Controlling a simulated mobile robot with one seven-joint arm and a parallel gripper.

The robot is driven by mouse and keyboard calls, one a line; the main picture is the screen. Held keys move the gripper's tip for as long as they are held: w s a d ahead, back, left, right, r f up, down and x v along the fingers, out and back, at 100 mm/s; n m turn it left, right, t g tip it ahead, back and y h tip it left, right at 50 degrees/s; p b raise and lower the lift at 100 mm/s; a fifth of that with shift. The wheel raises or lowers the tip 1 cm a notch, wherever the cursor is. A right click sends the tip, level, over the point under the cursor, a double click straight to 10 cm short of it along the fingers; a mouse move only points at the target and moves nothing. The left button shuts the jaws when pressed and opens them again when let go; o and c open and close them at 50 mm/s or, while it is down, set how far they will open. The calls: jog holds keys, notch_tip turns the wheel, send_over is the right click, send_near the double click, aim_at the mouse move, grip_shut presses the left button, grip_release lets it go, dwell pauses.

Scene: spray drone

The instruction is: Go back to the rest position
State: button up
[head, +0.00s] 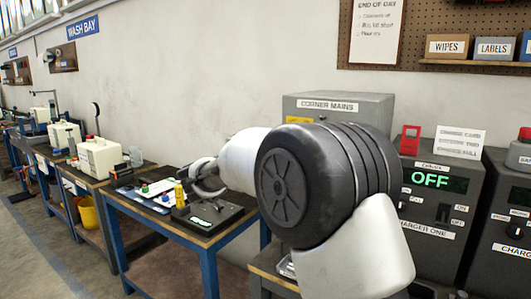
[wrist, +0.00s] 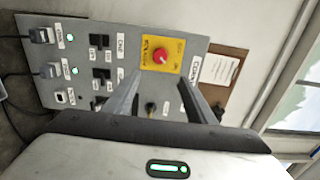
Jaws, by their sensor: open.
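My arm reaches across the middle of the head view, and its near links hide part of the bench and the wall behind. My gripper (wrist: 160,88) shows in the wrist view with its two fingers apart and nothing between them. Beyond the fingers is a grey panel (wrist: 85,50) with a red knob (wrist: 161,57) on a yellow plate, switches and plugged-in sockets. The fingers overlap the panel in the picture; I cannot tell how far off it is.
A grey box marked CORNER MAINS (head: 300,104) stands behind my arm. The charger (head: 432,205), its display reading OFF, stands right of my arm. A blue-legged bench (head: 209,262) with small devices is at left. Open floor (head: 28,255) shows at far left.

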jog(key=shift+s+a, duration=0.25)
jog(key=shift+s, duration=0.15)
